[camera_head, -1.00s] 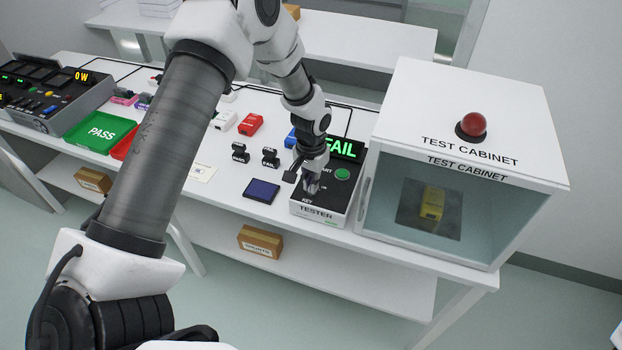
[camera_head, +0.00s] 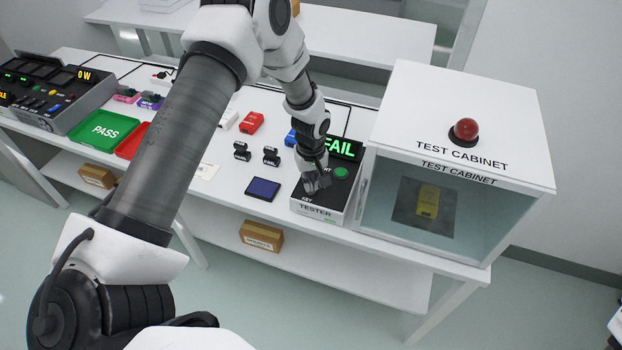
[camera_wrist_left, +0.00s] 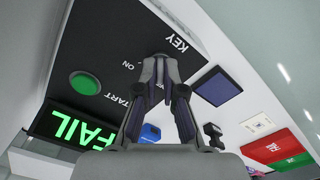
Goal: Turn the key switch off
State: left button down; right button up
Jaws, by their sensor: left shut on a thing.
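The tester (camera_head: 321,214) is a box with a dark top panel, a green button (camera_head: 341,172) and a display (camera_head: 342,148) lit FAIL in green. My left gripper (camera_head: 309,188) points down on its panel by the KEY label. In the left wrist view my left gripper (camera_wrist_left: 160,72) has its fingertips together between the KEY and ON lettering, shut on the key switch. The key itself is hidden by the fingers, so its angle cannot be read. My right gripper is out of view.
The test cabinet (camera_head: 458,150), with a red dome (camera_head: 464,131) on top and a yellow item (camera_head: 427,201) inside, stands right of the tester. A dark blue pad (camera_head: 263,188) and small black parts (camera_head: 271,156) lie to its left. A green PASS tray (camera_head: 103,131) is farther left.

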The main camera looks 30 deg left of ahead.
pick_arm(q)
jog(key=shift+w+n, duration=0.15)
jog(key=shift+n, duration=0.45)
jog(key=c, duration=1.3)
grip_release()
notch_tip(320, 180, up, 12)
